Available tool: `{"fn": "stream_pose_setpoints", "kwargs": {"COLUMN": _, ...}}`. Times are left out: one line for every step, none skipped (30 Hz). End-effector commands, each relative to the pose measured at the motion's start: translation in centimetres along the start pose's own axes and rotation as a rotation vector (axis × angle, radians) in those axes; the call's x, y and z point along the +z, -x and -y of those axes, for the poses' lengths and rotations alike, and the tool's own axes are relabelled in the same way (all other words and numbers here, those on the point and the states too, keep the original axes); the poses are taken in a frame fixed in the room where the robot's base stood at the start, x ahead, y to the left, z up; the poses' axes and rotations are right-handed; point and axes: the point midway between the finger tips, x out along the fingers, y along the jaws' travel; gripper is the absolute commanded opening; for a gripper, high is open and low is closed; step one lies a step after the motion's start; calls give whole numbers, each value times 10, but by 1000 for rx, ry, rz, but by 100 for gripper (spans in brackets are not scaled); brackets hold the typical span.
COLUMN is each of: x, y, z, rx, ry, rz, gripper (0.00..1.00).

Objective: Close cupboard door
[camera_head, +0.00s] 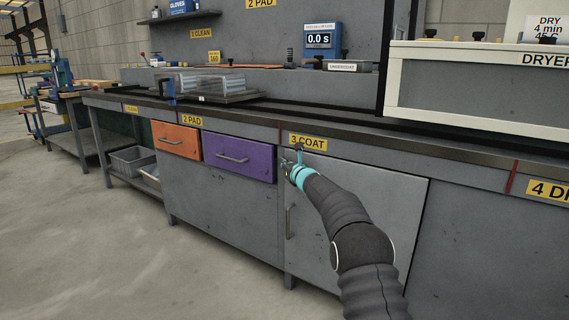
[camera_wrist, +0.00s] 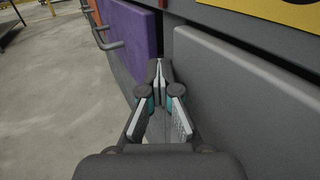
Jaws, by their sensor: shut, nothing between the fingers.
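The grey cupboard door (camera_head: 370,200) is below the yellow "3 COAT" label, with a vertical handle (camera_head: 290,222) near its left edge. It looks shut or nearly shut; I cannot tell whether a small gap is left. In the wrist view the door (camera_wrist: 235,95) fills the right side, its edge standing proud of the counter front. My gripper (camera_head: 286,164) is at the door's upper left corner. In the wrist view my gripper (camera_wrist: 158,66) has its fingertips together, empty, beside the door's edge. Contact with the door cannot be made out.
A purple drawer (camera_head: 240,158) and an orange drawer (camera_head: 176,140) are left of the door, both with bar handles. The purple drawer (camera_wrist: 130,38) is just ahead in the wrist view. The counter edge (camera_head: 330,137) runs above. The floor (camera_head: 90,240) in front is clear.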

Motion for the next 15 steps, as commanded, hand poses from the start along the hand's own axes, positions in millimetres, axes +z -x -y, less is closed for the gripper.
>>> {"fn": "stream_pose_setpoints", "kwargs": {"x": 0, "y": 1, "z": 3, "rx": -4, "ry": 0, "rz": 0, "gripper": 0}}
{"fn": "stream_pose_setpoints", "kwargs": {"x": 0, "y": 1, "z": 4, "rx": -5, "ry": 0, "rz": 0, "gripper": 0}}
{"fn": "stream_pose_setpoints", "kwargs": {"x": 0, "y": 2, "z": 6, "rx": -7, "ry": 0, "rz": 0, "gripper": 0}}
{"fn": "stream_pose_setpoints", "kwargs": {"x": 0, "y": 2, "z": 6, "rx": -8, "ry": 0, "rz": -1, "gripper": 0}}
{"fn": "stream_pose_setpoints", "kwargs": {"x": 0, "y": 2, "z": 7, "rx": -9, "ry": 0, "rz": -1, "gripper": 0}}
{"fn": "stream_pose_setpoints", "kwargs": {"x": 0, "y": 2, "z": 8, "rx": -10, "ry": 0, "rz": -1, "gripper": 0}}
{"fn": "stream_pose_setpoints", "kwargs": {"x": 0, "y": 2, "z": 9, "rx": -10, "ry": 0, "rz": -1, "gripper": 0}}
{"fn": "stream_pose_setpoints", "kwargs": {"x": 0, "y": 3, "z": 9, "rx": -11, "ry": 0, "rz": -1, "gripper": 0}}
{"fn": "stream_pose_setpoints", "kwargs": {"x": 0, "y": 3, "z": 10, "rx": -12, "ry": 0, "rz": -1, "gripper": 0}}
{"fn": "stream_pose_setpoints", "kwargs": {"x": -1, "y": 3, "z": 10, "rx": -13, "ry": 0, "rz": -1, "gripper": 0}}
{"fn": "stream_pose_setpoints", "kwargs": {"x": -1, "y": 4, "z": 10, "rx": -14, "ry": 0, "rz": -1, "gripper": 0}}
{"fn": "stream_pose_setpoints", "kwargs": {"x": -2, "y": 4, "z": 9, "rx": -14, "ry": 0, "rz": -1, "gripper": 0}}
{"fn": "stream_pose_setpoints", "kwargs": {"x": -2, "y": 5, "z": 9, "rx": -15, "ry": 0, "rz": -1, "gripper": 0}}
{"fn": "stream_pose_setpoints", "kwargs": {"x": -3, "y": 6, "z": 7, "rx": -15, "ry": 0, "rz": -1, "gripper": 0}}
{"fn": "stream_pose_setpoints", "kwargs": {"x": -4, "y": 6, "z": 4, "rx": -14, "ry": 0, "rz": 0, "gripper": 0}}
